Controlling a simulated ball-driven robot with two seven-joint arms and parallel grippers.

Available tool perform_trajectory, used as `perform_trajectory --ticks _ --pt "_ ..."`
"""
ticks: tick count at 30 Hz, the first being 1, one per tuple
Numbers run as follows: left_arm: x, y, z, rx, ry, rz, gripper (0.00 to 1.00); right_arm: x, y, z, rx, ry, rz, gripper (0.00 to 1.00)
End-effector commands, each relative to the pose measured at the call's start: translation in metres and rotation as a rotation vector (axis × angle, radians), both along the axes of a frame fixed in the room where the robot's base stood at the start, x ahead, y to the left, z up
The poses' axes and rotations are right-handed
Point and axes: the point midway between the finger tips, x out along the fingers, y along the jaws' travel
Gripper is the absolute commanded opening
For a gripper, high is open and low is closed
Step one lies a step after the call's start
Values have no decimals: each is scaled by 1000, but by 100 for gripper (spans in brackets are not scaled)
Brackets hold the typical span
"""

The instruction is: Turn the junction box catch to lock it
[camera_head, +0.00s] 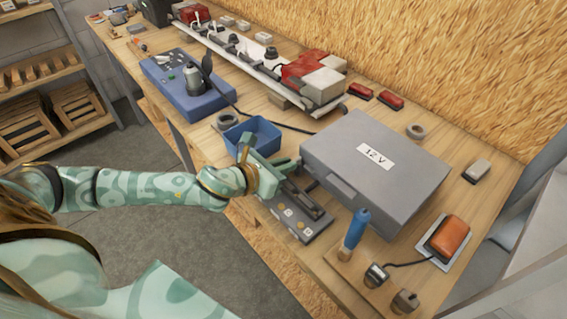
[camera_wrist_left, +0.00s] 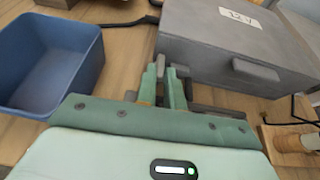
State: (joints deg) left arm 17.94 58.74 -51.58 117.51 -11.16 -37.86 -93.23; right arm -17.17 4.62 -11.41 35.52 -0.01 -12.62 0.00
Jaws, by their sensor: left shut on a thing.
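The junction box (camera_head: 375,165) is a closed grey case with a "12 V" label, lying on the wooden bench. It also fills the upper right of the left wrist view (camera_wrist_left: 225,52). A grey block-like fitting (camera_wrist_left: 255,70) sits on its front face. My left gripper (camera_wrist_left: 164,78) is at the box's front left, its green fingers close together on a small grey piece, which looks like the catch (camera_wrist_left: 181,72). The fingers mostly hide that piece, so its angle is unclear. In the head view my left gripper (camera_head: 284,164) reaches this corner from the left. My right gripper is not in view.
A blue bin (camera_head: 253,129) stands just left of the gripper. A dark grey panel (camera_head: 301,224) lies in front of the box. A blue-handled tool (camera_head: 356,228) and an orange lamp (camera_head: 446,236) are to the right. A long strip (camera_head: 240,45) with red parts lies behind.

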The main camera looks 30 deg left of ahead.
Motion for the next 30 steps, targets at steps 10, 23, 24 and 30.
perform_trajectory --ticks 10,23,24,30 --pt "-3 -11 8 -4 2 190 0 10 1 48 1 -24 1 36" --pt "-2 -30 4 -3 5 581 0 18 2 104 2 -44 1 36" --pt "-1 -31 4 -3 4 614 0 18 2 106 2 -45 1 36" --pt "1 -37 1 -1 4 753 0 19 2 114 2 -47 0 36"
